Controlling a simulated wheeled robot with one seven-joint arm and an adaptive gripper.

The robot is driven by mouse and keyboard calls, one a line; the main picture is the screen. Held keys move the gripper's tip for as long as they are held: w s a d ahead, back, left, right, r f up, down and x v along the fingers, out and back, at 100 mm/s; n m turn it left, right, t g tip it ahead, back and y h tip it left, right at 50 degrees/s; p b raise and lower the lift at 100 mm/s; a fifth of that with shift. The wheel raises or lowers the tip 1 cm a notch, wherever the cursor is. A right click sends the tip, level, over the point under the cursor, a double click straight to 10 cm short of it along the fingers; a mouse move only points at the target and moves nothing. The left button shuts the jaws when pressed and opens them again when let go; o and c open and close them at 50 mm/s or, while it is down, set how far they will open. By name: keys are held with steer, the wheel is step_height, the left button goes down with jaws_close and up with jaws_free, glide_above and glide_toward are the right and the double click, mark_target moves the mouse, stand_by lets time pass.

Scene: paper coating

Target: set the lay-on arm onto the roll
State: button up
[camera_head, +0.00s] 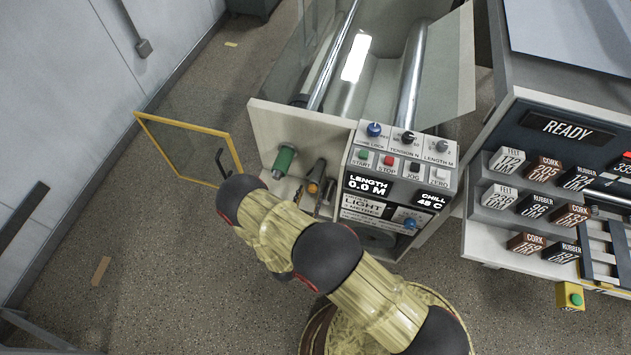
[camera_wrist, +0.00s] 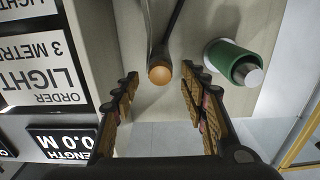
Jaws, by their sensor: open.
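A lever with a round orange knob (camera_wrist: 160,75) stands out from the machine's pale side panel; I take it for the lay-on arm. In the head view the orange knob (camera_head: 313,187) is below and right of a green roll end. My gripper (camera_wrist: 158,80) is open, its two fingers on either side of the knob in the wrist view, with gaps on both sides. Whether either finger touches it I cannot tell. The rollers (camera_head: 408,80) lie in the machine above the panel. In the head view my arm hides part of the lever area.
The green cylinder (camera_wrist: 232,62) protrudes close to my gripper's right finger. The control box (camera_head: 398,175), reading 0.0 M, is close on the other side. A yellow-framed clear door (camera_head: 190,150) stands open at left. A block rack (camera_head: 535,190) stands at right.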

mark_target(315, 181)
steer(key=shift+x, duration=3.55)
steer(key=shift+f, duration=0.1)
steer(key=shift+c, duration=0.4)
jaws_close()
